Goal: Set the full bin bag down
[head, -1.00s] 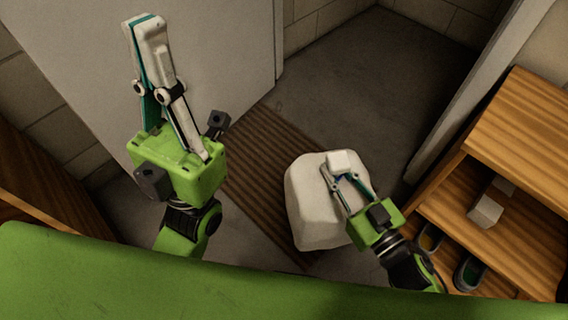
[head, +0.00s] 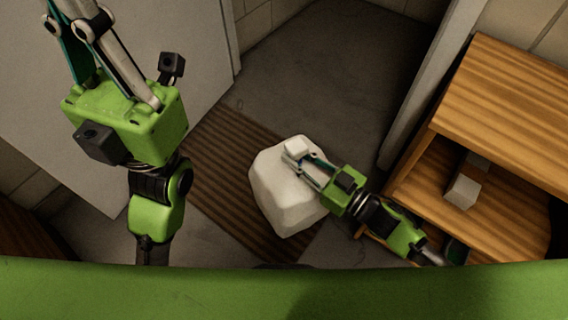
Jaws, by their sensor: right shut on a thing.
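The full bin bag (head: 287,205) is a white, lumpy bag in the middle of the head view, over the right side of the brown ribbed mat (head: 215,165). My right gripper (head: 297,150) is shut on the top of the bag. I cannot tell whether the bag's underside touches the floor, as it is hidden. My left gripper (head: 78,15) is raised at the upper left, away from the bag. Its fingertips are cut off by the picture's top edge, so its opening cannot be judged.
A wooden shelf unit (head: 510,105) stands at the right, with a pale block (head: 462,191) inside it. A grey door panel (head: 150,60) is at the left. Bare dark floor (head: 335,80) lies beyond the bag, between the door panel and a pale post (head: 428,85).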

